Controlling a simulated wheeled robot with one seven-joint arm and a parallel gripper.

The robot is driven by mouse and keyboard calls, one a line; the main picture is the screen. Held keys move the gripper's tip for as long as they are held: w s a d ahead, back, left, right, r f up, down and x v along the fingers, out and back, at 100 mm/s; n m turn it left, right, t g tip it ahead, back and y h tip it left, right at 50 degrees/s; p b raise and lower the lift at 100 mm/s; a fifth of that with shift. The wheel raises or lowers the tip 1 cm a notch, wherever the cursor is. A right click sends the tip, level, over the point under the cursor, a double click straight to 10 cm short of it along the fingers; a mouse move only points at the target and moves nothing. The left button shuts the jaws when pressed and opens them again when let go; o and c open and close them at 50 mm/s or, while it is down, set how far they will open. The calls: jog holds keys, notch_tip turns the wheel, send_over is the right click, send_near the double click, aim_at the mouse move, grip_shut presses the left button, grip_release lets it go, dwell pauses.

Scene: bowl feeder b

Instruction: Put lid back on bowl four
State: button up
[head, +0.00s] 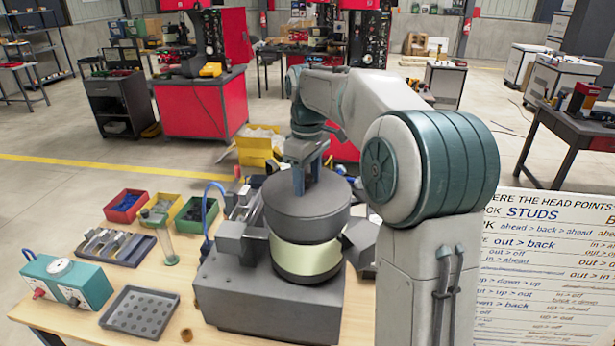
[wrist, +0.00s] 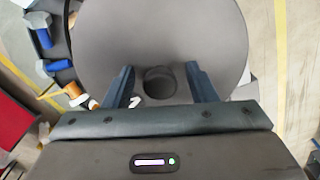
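A dark grey round lid (head: 306,213) is on top of a cream-coloured bowl (head: 305,261), which stands on a grey feeder base (head: 268,305). No gap shows between lid and bowl, and the lid looks level. I cannot read a number on the bowl. My gripper (head: 306,180) points down at the lid's centre. In the wrist view the lid (wrist: 160,35) fills the upper middle, with its round knob (wrist: 160,82) between my two blue fingers (wrist: 160,80). The fingers stand apart with a gap on each side of the knob.
Red, yellow and green bins (head: 160,208), a grey slotted tray (head: 115,246), a grey tray with holes (head: 140,312) and a teal box (head: 67,281) are on the left of the wooden bench. Grey blocks (head: 241,243) flank the bowl. A whiteboard (head: 545,268) stands at right.

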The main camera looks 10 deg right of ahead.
aim_at(307, 179)
jog(key=shift+r, duration=0.1)
notch_tip(307, 179, up, 12)
dwell(0.5)
jog(key=s+f+m+t, duration=0.1)
jog(key=s+f+m, duration=0.2)
jog(key=s, duration=0.6)
jog(key=s+f+m+t, duration=0.2)
jog(key=s+f+m, duration=0.1)
jog(key=s+f, duration=0.5)
jog(key=s+f+m+t, duration=0.1)
jog(key=s+f+m, duration=0.2)
jog(key=s+f, duration=0.3)
jog(key=s, duration=0.4)
jog(key=shift+s+f, duration=0.2)
notch_tip(307, 179, down, 4)
jog(key=b, duration=0.3)
jog(key=shift+w+r, duration=0.1)
